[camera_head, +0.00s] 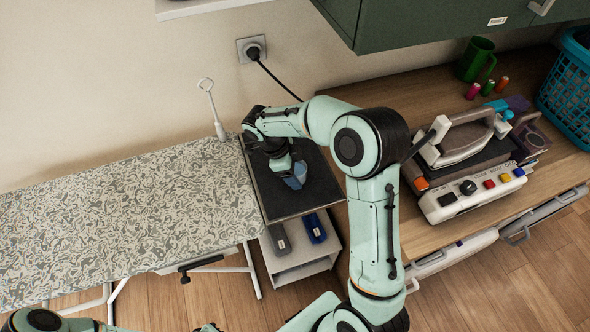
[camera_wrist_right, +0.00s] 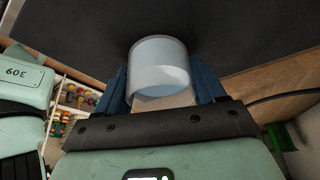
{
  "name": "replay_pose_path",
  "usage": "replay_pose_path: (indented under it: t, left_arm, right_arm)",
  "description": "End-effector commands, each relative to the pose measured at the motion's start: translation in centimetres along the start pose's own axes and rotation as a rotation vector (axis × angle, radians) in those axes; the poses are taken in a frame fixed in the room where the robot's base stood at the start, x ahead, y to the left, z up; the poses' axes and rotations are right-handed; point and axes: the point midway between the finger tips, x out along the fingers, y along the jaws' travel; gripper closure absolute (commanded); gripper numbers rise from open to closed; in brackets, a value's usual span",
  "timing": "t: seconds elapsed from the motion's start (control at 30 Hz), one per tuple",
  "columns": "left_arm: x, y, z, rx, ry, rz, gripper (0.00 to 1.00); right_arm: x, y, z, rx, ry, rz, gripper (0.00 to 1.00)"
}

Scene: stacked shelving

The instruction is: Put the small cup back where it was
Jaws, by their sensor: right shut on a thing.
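The small cup is blue-grey and translucent; in the head view the cup (camera_head: 297,178) is over the black top of the small shelf unit (camera_head: 268,196). My right gripper (camera_head: 284,170) reaches down to it from above. In the right wrist view the cup (camera_wrist_right: 158,58) sits between the two blue fingers of the right gripper (camera_wrist_right: 165,88), which is shut on it. The cup's far side is against the black surface in that view; I cannot tell whether it touches it. My left gripper does not show, only parts of that arm at the bottom left.
A patterned ironing board (camera_head: 120,220) is left of the shelf, with a white wire stand (camera_head: 213,110) behind. Two small items, grey (camera_head: 279,240) and blue (camera_head: 314,229), sit on the lower shelf. An iron station (camera_head: 465,175), green mug (camera_head: 477,59) and blue basket (camera_head: 570,85) are right.

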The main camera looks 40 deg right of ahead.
Motion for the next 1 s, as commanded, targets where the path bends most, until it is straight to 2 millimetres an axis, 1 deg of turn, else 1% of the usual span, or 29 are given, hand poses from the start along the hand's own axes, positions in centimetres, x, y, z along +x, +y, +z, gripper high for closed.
replay_pose_path:
  t: [0.17,0.2,0.27,0.57,0.67,0.77,1.0]
  left_arm:
    - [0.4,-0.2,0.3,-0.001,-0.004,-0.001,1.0]
    - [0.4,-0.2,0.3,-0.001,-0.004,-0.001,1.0]
    - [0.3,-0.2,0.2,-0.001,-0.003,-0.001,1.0]
    - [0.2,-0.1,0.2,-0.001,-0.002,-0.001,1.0]
    - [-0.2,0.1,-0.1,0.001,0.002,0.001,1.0]
    - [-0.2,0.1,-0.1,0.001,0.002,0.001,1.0]
    - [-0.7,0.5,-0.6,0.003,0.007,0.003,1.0]
  right_arm:
    - [0.3,0.0,0.1,0.0,0.001,0.0,0.7]
    - [0.3,0.0,0.1,0.0,0.001,0.0,0.24]
    - [0.3,0.0,0.1,0.0,0.0,0.0,0.05]
    - [0.2,0.0,0.1,0.0,0.0,0.0,0.05]
    - [-0.4,-0.1,0.0,0.0,-0.002,-0.002,0.05]
    - [-1.9,-0.1,0.0,0.0,-0.002,-0.004,0.05]
    - [-7.2,-0.1,0.1,0.0,-0.004,-0.005,0.05]
